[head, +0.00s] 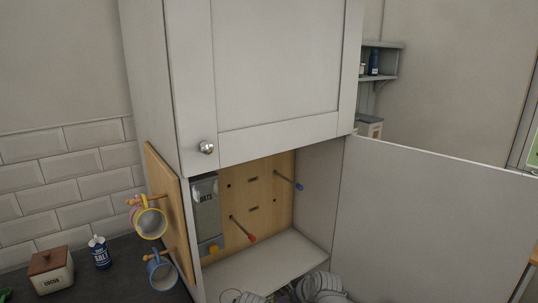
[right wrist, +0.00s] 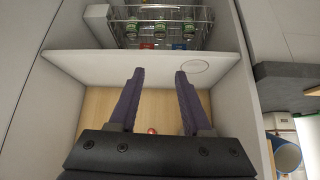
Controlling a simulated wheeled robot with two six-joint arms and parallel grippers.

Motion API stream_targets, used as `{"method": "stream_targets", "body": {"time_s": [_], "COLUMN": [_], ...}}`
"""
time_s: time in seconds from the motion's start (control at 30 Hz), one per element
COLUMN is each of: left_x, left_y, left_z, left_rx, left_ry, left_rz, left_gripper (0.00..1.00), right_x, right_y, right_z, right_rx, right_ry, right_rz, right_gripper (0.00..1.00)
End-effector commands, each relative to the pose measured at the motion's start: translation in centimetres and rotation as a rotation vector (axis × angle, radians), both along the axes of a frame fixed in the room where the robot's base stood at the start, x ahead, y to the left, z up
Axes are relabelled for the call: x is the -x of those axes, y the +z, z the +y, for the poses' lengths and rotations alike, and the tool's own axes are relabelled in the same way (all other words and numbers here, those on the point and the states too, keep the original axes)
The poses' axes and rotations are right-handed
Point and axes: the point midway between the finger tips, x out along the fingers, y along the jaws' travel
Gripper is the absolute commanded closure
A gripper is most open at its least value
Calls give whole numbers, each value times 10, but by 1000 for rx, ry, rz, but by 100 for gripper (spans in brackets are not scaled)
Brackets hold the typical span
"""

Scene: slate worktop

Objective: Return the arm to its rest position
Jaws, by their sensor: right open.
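My right gripper (right wrist: 160,73) shows in the right wrist view with its two dark purple fingers apart and nothing between them. Its fingertips overlap a pale shelf board (right wrist: 95,62) in the picture; I cannot tell whether they touch it. A small red tip (right wrist: 152,131) shows between the fingers, against a wooden panel. In the head view I cannot make out the right gripper; pale ribbed shapes at the bottom edge are cut off and unclear. My left gripper is in neither view.
A yellow mug (head: 151,223) and blue mug (head: 162,275) hang at left. A wire rack (right wrist: 207,28) holds jars.

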Motion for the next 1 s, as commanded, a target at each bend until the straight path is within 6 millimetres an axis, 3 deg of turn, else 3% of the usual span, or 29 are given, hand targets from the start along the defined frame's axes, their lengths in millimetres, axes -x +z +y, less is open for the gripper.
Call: {"method": "stream_targets", "body": {"time_s": [0.2,0.53,1.0], "left_x": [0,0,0], "left_y": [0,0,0], "left_z": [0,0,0], "left_rx": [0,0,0], "left_ry": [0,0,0], "left_rz": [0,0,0], "left_gripper": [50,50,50], "right_x": [52,125,164], "right_y": [-29,-46,-45], "right_z": [-48,-112,-25], "right_rx": [60,176,337], "right_ry": [-188,-520,-294], "right_rz": [270,576,603], "right_gripper": [52,52,52]}}
